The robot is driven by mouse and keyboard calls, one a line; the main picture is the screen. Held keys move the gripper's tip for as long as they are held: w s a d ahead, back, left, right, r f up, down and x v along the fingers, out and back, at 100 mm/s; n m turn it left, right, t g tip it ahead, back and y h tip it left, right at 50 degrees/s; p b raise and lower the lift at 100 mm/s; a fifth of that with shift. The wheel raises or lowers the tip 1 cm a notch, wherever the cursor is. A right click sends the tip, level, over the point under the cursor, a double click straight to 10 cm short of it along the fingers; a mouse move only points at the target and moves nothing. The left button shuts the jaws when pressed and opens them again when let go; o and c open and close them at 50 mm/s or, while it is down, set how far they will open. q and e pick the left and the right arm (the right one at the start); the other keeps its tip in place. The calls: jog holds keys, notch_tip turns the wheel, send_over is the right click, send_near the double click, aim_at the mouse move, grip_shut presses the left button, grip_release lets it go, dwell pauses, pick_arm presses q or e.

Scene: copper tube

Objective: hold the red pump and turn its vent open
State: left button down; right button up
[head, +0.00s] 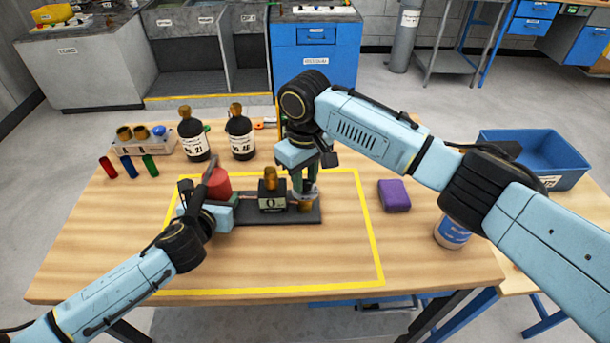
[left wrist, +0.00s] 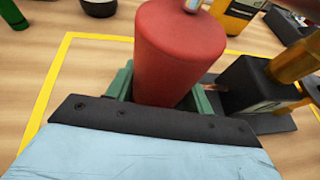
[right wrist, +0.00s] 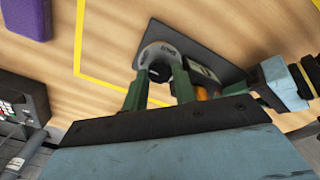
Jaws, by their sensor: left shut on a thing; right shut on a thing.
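The red pump (head: 219,184) is an upright red cylinder at the left end of a dark base plate (head: 285,217). My left gripper (head: 215,203) is shut around its lower part; the pump also shows in the left wrist view (left wrist: 178,55) between the green fingers. A dark block with a "0" on its front and a brass top (head: 271,190) stands at the middle of the plate. My right gripper (head: 304,185) points down at the plate's right end, shut on a round grey part with a dark centre (right wrist: 158,54). I cannot tell for sure that this part is the vent.
Two dark bottles (head: 194,137) and a rack (head: 145,142) stand behind at the left. A purple block (head: 394,195), a white-and-blue jar (head: 452,232) and a blue bin (head: 540,158) are at the right. The table in front of the plate is clear, inside yellow tape.

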aim_at(305, 183)
dwell(0.4)
jog(key=o, duration=1)
jog(key=shift+c, duration=0.2)
notch_tip(305, 183, up, 12)
pick_arm(q)
jog(key=c, duration=0.5)
grip_release()
